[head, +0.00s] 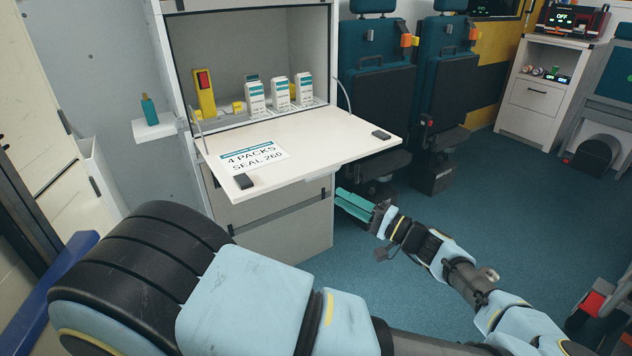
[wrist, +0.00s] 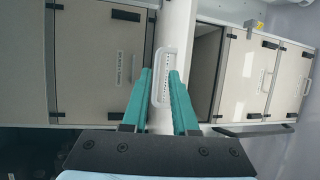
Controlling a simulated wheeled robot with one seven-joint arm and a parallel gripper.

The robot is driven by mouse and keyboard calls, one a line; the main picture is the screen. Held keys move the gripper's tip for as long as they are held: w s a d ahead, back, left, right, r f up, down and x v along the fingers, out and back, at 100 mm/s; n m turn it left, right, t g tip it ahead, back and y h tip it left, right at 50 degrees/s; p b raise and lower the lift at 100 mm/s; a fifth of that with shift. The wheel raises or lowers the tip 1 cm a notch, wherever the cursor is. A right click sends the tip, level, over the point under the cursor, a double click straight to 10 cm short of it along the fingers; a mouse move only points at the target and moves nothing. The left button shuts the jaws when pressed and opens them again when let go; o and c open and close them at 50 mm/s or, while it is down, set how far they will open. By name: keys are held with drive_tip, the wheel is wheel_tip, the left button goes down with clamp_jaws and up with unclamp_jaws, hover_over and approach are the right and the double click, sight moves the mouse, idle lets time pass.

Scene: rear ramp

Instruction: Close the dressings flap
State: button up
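The dressings flap (head: 285,158) is the cream panel of the cabinet in the head view. It is folded down and stands out about level, held by thin stays at its sides. A label (head: 254,158) reading "4 PACKS SEAL 269" lies on it, and dark catches sit near its front corners. My gripper (head: 352,204) is below and just in front of the flap's right front corner, apart from it. In the wrist view its teal fingers (wrist: 160,88) stand apart with nothing gripped between them.
White and teal cartons (head: 279,94) and a yellow device (head: 204,92) stand inside the open compartment, behind the flap. A teal bottle (head: 150,110) stands on a small shelf at left. Seats (head: 378,85) are right of the cabinet. Blue floor (head: 455,225) is open at right.

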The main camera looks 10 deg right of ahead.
sight(315, 177)
drive_tip(key=p+x, duration=0.2)
drive_tip(key=x, duration=0.8)
drive_tip(key=shift+w, duration=0.15)
drive_tip(key=shift+w, duration=0.25)
drive_tip(key=shift+w+d, duration=0.4)
clamp_jaws()
drive_tip(key=shift+w+d, duration=0.2)
drive_tip(key=shift+d, duration=0.1)
drive_tip(key=shift+s+a, duration=0.1)
drive_tip(key=shift+a, duration=0.2)
